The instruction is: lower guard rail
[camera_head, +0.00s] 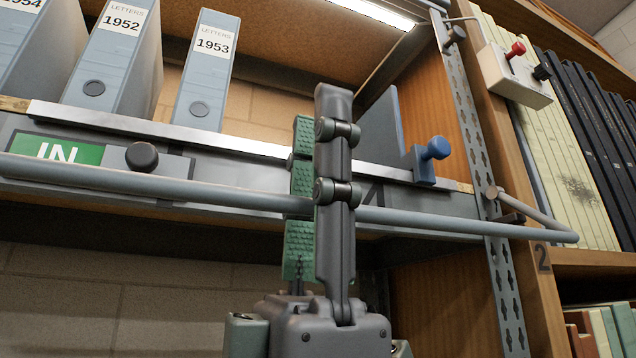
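The guard rail (150,184) is a grey-blue bar across the front of the shelf. It bends back at the right to a pivot on the perforated upright. My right gripper (317,112) points upward at mid-picture. One dark finger stands in front of the rail. The green-padded finger shows behind it, so the rail passes between the fingers. Whether the pads press on the rail is hidden by the near finger. My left gripper is out of view.
Grey letter binders (203,75) stand on the shelf (160,129) behind the rail. A green IN label (57,150) and a dark knob (142,156) are on its front. A blue knob (437,148) sits right of my gripper. A switch box (515,76) is upper right.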

